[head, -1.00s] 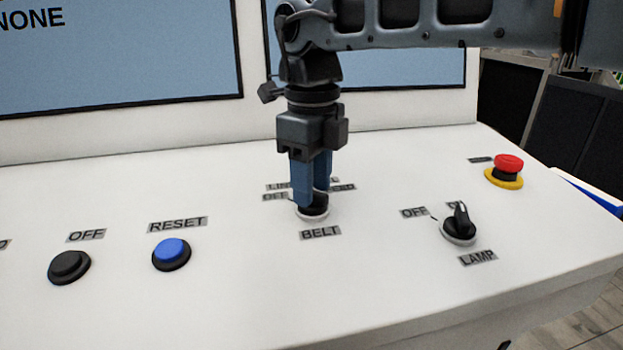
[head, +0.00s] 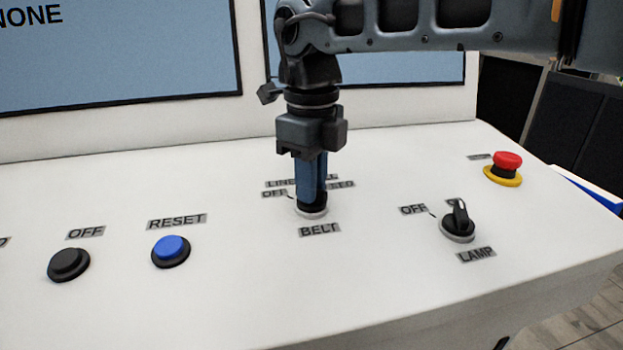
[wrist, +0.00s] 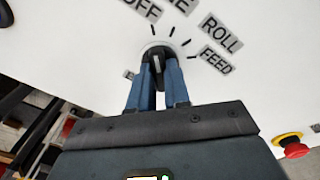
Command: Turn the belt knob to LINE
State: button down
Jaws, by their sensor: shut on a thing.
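The black belt knob (head: 313,209) sits on a pale ring on the white panel, above the BELT label (head: 319,230). My gripper (head: 312,195) points down with its blue fingers around the knob, shut on it. In the wrist view the knob (wrist: 155,52) shows between the two fingertips (wrist: 158,68). The LINE label (head: 282,183) is partly behind the fingers in the head view and mostly cut off in the wrist view. OFF (head: 273,194), FEED (wrist: 217,62) and ROLL (wrist: 220,33) also mark positions. I cannot tell exactly which mark the knob points at.
The lamp knob (head: 459,225) and a red emergency button (head: 507,162) on yellow stand to the right. A blue RESET button (head: 170,250) and a black OFF button (head: 69,263) are to the left. Screens rise behind the panel. The panel's front is clear.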

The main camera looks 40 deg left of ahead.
jog(key=shift+m, duration=0.3)
jog(key=shift+m+p, duration=0.3)
jog(key=shift+m, duration=2.2)
jog(key=c, duration=1.1)
grip_release()
jog(key=shift+r+b, duration=0.6)
jog(key=shift+r, duration=3.3)
